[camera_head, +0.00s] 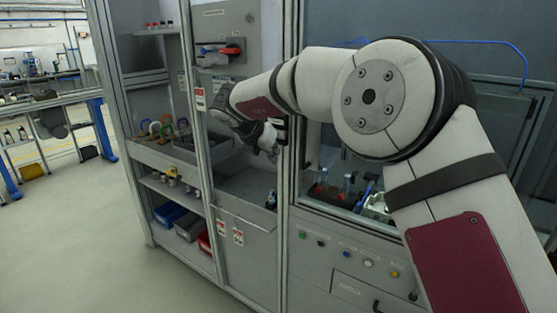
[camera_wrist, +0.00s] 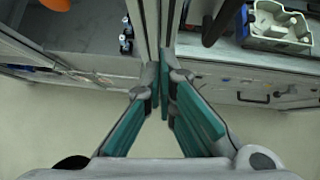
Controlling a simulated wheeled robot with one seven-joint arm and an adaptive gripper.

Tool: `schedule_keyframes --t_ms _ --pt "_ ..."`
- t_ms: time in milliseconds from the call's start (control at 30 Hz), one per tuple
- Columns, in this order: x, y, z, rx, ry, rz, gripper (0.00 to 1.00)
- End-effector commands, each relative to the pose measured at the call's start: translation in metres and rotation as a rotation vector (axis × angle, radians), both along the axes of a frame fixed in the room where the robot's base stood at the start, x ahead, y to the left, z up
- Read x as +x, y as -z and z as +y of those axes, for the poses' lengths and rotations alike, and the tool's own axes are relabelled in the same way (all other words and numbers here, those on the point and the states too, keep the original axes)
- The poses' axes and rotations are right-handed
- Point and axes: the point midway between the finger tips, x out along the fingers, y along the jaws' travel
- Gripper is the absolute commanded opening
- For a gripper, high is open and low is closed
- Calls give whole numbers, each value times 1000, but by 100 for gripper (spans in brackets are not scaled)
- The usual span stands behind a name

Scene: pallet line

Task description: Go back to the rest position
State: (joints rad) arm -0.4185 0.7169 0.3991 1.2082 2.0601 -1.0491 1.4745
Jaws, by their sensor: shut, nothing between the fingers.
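My gripper (camera_wrist: 164,88) shows in the wrist view with its teal-padded fingers together and nothing between them. It points at a grey upright post of the cabinet front; I cannot tell how close it is. In the head view my gripper (camera_head: 270,142) is at the end of my bent arm, in front of the cabinet's middle bay. The arm hides part of the cabinet behind it.
The grey cabinet (camera_head: 253,262) has upright posts and shelves. Blue bins (camera_head: 170,213) and red bins (camera_head: 204,241) sit low inside. A pale tray (camera_wrist: 276,28) lies on the right-hand worktop. Open floor (camera_head: 75,235) lies to the left.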

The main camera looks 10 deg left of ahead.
Motion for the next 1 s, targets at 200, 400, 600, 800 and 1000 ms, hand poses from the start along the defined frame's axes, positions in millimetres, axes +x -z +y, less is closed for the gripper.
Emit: schedule_keyframes --t_ms 200,400,600,800,1000 --pt "-15 -17 7 0 -1 -1 0" --pt "-6 -59 -5 -70 -109 -100 0" --pt "3 -170 -37 -397 -483 -370 0" --pt "-38 -243 -62 -862 -894 -526 0" --pt "-114 -246 -95 -1348 -1308 -510 0"
